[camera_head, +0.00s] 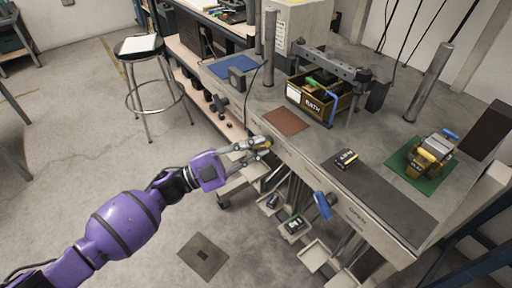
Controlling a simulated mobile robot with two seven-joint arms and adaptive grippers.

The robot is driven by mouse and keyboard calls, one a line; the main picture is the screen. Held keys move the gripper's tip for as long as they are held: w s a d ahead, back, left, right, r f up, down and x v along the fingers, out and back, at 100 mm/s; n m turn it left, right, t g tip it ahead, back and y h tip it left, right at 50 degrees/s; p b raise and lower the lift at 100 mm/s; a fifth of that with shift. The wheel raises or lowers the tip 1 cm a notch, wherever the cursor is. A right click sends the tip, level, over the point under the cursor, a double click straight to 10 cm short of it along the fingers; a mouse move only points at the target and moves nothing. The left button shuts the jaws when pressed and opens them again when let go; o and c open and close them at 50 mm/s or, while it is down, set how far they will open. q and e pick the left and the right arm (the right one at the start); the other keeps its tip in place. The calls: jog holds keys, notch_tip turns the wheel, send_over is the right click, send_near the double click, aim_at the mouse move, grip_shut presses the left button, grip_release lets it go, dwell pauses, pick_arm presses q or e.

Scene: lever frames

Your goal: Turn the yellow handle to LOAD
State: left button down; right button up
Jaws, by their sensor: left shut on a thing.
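My left arm reaches in from the lower left, and its gripper (259,146) is at the front edge of the grey bench, left of its middle. The fingers are shut on the yellow handle (266,144), of which only a small part shows between and beyond them. The handle's pivot and most of its length are hidden by the gripper. My right gripper is not in view.
A blue handle (322,205) hangs at the front edge, right of my gripper. On the grey bench (345,130) are a brown mat (286,121), a labelled crate (313,107) and a green mat (413,172) bearing an object. A stool (143,47) stands on open floor.

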pick_arm(q)
jog(key=c, duration=1.9)
grip_release()
jog(key=shift+w+a+r, duration=0.2)
jog(key=shift+w+r, duration=0.05)
jog(key=shift+r, duration=0.1)
jog(key=shift+o, duration=0.7)
jog(key=shift+s+f, duration=0.15)
jog(key=shift+f, duration=0.05)
jog(key=v, duration=1.2)
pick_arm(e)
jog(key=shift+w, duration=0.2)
